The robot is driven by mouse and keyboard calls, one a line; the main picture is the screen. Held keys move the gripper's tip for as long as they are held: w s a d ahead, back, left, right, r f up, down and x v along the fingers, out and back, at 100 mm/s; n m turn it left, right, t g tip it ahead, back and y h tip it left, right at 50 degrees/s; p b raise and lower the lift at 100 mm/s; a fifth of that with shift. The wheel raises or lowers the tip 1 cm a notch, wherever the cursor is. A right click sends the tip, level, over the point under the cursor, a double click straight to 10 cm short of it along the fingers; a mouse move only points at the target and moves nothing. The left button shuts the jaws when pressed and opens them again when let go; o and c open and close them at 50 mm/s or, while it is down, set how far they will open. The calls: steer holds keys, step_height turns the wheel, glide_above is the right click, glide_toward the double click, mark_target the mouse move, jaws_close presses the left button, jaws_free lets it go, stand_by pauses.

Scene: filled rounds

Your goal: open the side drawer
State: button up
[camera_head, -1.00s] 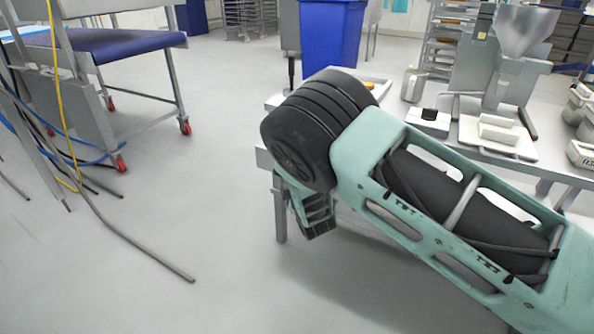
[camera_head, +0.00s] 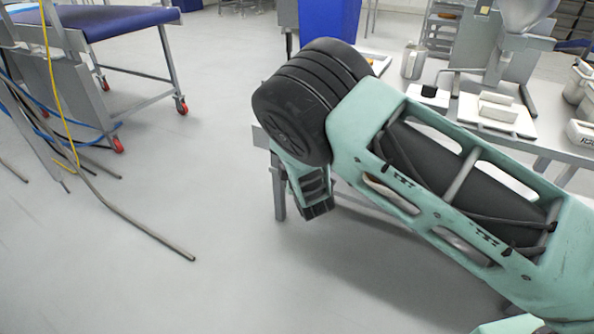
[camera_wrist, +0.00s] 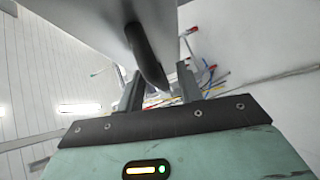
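In the wrist view a smooth grey panel (camera_wrist: 85,22) fills the top, with a dark curved bar (camera_wrist: 148,55) like a handle in front of it. I cannot tell for sure that this is the side drawer's front. My gripper (camera_wrist: 159,74) has its two grey fingers apart, one on each side of the bar's lower end. I cannot tell whether they touch it. In the head view my arm hides the fingers and most of the table's near side, and no drawer front shows clearly there.
A metal table (camera_head: 557,150) behind my arm carries a white tray (camera_head: 497,115), a metal cup (camera_head: 412,64) and machine parts. A blue bin (camera_head: 330,17) stands behind. A cart with a blue top (camera_head: 115,20) and loose cables are at left.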

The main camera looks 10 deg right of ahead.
steer(key=v, duration=1.6)
steer(key=shift+s+r, duration=0.15)
steer(key=shift+s, duration=0.15)
